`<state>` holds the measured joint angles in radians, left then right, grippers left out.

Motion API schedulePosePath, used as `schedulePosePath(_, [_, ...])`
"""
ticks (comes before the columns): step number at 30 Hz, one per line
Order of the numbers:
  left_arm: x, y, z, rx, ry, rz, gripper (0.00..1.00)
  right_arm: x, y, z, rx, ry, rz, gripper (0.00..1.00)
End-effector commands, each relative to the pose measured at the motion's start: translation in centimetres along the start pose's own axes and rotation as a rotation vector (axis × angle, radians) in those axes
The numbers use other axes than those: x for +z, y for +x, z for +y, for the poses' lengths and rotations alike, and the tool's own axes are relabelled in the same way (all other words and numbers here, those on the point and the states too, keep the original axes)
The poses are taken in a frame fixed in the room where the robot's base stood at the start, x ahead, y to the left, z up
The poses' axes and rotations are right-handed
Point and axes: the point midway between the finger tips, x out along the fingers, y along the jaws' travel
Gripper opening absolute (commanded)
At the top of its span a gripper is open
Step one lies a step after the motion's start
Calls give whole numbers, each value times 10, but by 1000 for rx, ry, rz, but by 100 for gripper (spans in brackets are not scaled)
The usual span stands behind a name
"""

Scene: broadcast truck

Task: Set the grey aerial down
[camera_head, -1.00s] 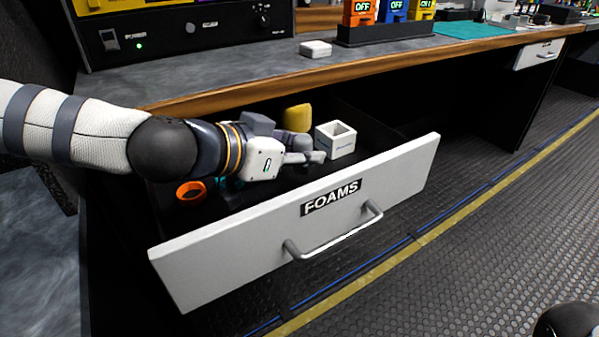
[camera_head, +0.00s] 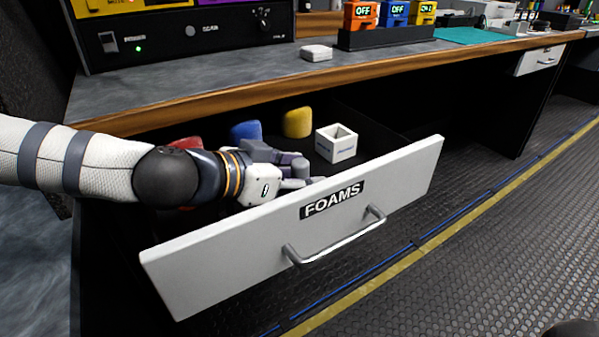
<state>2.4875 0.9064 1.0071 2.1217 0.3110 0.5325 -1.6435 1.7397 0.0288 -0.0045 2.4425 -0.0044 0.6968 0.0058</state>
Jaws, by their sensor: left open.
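The open drawer labelled FOAMS (camera_head: 240,250) sticks out below the desk. My left gripper (camera_head: 298,172) is open and low over the drawer, just behind its white front panel. The grey aerial cannot be made out. Grey and purplish parts show around my gripper, and I cannot tell whether any belongs to the aerial. My right gripper is out of view.
Behind my gripper in the drawer are a blue foam (camera_head: 245,131), a yellow foam (camera_head: 297,122), a partly hidden red foam (camera_head: 186,143) and a white open box (camera_head: 336,145). A small white case (camera_head: 316,53) lies on the desk.

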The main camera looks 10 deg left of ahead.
Motion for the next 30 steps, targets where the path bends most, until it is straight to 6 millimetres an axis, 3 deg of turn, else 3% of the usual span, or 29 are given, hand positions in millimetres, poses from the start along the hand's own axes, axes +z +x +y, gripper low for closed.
schedulePosePath(9, [-8,-61,-1,-4,1,7,44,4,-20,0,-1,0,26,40])
schedulePosePath(12, [-6,-73,-1,-3,1,4,44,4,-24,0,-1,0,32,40])
schedulePosePath(26, [-4,-77,0,-2,-1,2,44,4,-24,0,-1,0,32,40])
schedulePosePath(28, [-16,-83,-1,-5,5,12,44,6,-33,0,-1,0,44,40])
schedulePosePath(30, [-50,-99,-1,-13,22,40,44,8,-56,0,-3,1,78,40])
